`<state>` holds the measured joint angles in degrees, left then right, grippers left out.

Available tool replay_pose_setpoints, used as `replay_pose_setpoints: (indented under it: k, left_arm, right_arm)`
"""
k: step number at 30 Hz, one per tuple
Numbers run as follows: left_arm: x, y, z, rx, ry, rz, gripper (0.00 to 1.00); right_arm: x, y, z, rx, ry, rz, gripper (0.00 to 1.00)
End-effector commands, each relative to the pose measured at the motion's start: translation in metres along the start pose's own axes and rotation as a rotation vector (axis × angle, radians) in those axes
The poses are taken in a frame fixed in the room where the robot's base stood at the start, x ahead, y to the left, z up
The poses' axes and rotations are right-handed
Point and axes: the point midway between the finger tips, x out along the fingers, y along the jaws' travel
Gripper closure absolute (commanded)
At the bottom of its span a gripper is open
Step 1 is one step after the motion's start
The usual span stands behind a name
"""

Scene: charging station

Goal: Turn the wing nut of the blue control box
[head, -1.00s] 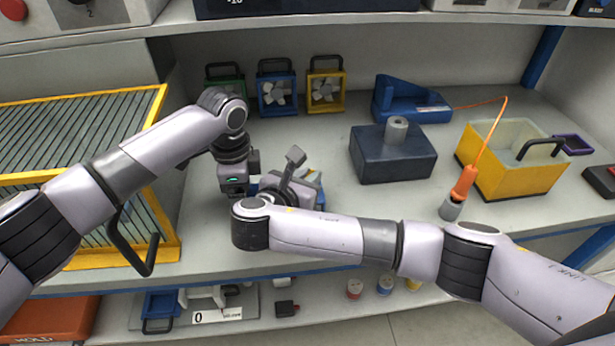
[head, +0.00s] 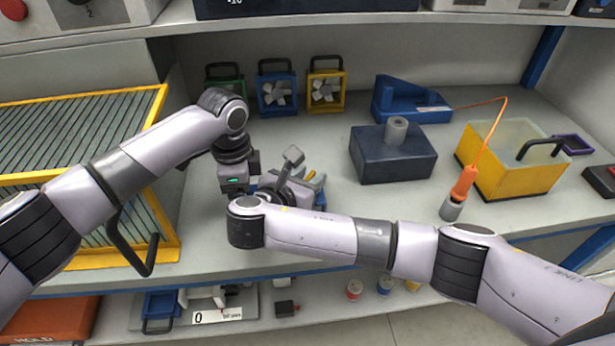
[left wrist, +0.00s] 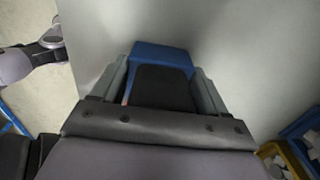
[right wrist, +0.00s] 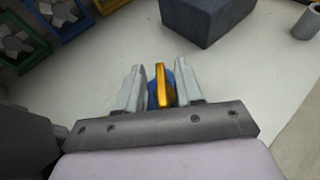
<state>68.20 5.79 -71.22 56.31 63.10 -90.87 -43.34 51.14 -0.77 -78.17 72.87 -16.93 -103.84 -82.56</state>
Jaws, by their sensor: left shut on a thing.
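The blue control box (left wrist: 162,55) shows in the left wrist view between my left gripper's (left wrist: 163,80) fingers, with a black part in front of it. My left gripper is shut on it. In the right wrist view a yellow wing nut (right wrist: 161,85) stands edge-on in front of a blue body. My right gripper (right wrist: 158,78) is open, with one finger on each side of the nut and a visible gap to the left finger. In the head view my right gripper and wrist mostly hide the box, so only small blue and yellow bits show.
A navy block with a grey cylinder (head: 393,160), a blue device (head: 410,100) and a yellow bin (head: 505,175) stand right of my grippers. Several small fans (head: 325,92) line the back. A yellow-framed rack (head: 165,215) stands at left.

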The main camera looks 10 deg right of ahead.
Motion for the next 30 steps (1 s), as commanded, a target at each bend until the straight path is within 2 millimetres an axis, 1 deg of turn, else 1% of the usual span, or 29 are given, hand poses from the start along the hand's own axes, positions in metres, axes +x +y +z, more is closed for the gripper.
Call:
replay_pose_setpoints:
  k: [4, 12, 15, 19, 26, 29, 30]
  left_arm:
    - [-0.001, -0.001, 0.000, -0.002, 0.001, -0.002, 0.68]
    - [-0.001, -0.001, 0.001, -0.002, 0.000, -0.002, 0.68]
    - [-0.001, -0.001, 0.001, -0.002, 0.000, -0.002, 0.68]
    - [-0.001, -0.001, 0.001, -0.002, 0.001, -0.002, 0.68]
    - [-0.001, -0.001, 0.000, -0.002, 0.001, -0.002, 0.68]
    - [-0.001, -0.001, 0.000, -0.002, 0.001, -0.002, 0.68]
    - [-0.001, -0.001, 0.000, -0.002, 0.001, -0.002, 0.68]
  right_arm:
    - [-0.015, 0.001, -0.001, -0.001, 0.001, 0.004, 0.64]
    - [-0.060, 0.001, -0.001, 0.000, 0.003, 0.004, 0.64]
    - [-0.069, 0.001, -0.001, 0.001, 0.002, 0.002, 0.64]
    - [-0.075, 0.000, 0.000, 0.000, 0.002, 0.001, 0.64]
    - [-0.075, 0.000, 0.000, 0.000, 0.000, 0.000, 0.64]
    - [-0.071, -0.001, 0.002, 0.008, 0.004, -0.005, 0.64]
    - [-0.067, -0.002, 0.004, 0.018, 0.009, -0.011, 0.64]
